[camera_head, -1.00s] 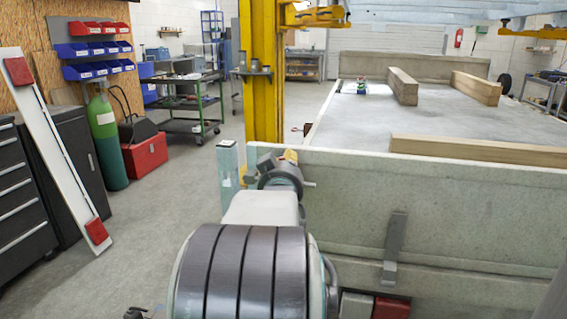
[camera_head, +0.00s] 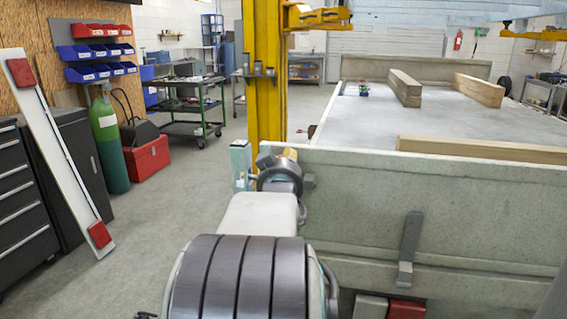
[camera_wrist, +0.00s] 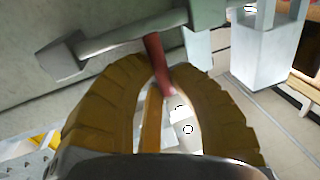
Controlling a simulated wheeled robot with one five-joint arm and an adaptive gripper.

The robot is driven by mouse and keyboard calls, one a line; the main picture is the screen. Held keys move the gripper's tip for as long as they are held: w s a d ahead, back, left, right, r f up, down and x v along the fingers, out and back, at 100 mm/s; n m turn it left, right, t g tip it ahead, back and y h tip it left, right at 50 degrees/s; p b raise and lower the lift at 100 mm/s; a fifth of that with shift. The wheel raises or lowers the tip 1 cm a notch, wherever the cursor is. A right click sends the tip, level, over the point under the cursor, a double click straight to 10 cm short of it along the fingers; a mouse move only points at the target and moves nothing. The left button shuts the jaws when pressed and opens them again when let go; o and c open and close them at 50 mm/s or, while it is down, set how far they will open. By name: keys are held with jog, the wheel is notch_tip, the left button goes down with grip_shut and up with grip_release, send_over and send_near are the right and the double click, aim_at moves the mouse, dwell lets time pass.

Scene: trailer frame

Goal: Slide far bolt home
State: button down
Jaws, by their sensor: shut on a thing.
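The far bolt (camera_wrist: 122,41) is a grey rod with a red handle (camera_wrist: 156,58). In the wrist view it runs across the top, from a grey block at left to a bracket at upper right. My gripper (camera_wrist: 161,84) has two yellow-brown fingers, and their tips are shut on the red handle from below. In the head view my gripper (camera_head: 290,154) is at the left end of the grey tailgate (camera_head: 350,180), beside the corner post (camera_head: 240,160). There my wrist hides most of the bolt, so how far the rod reaches cannot be told.
A yellow lift column (camera_head: 264,80) stands just behind the corner. The trailer bed (camera_head: 365,120) carries wooden beams (camera_head: 478,90). A latch (camera_head: 410,245) sits on the tailgate. A white board (camera_head: 55,150) leans on black cabinets at left. The floor between is clear.

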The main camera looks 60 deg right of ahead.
jog(key=c, duration=1.4)
grip_release()
jog(key=shift+w+a, duration=0.1)
jog(key=shift+w, duration=0.1)
jog(key=v, duration=1.2)
jog(key=shift+s, duration=0.1)
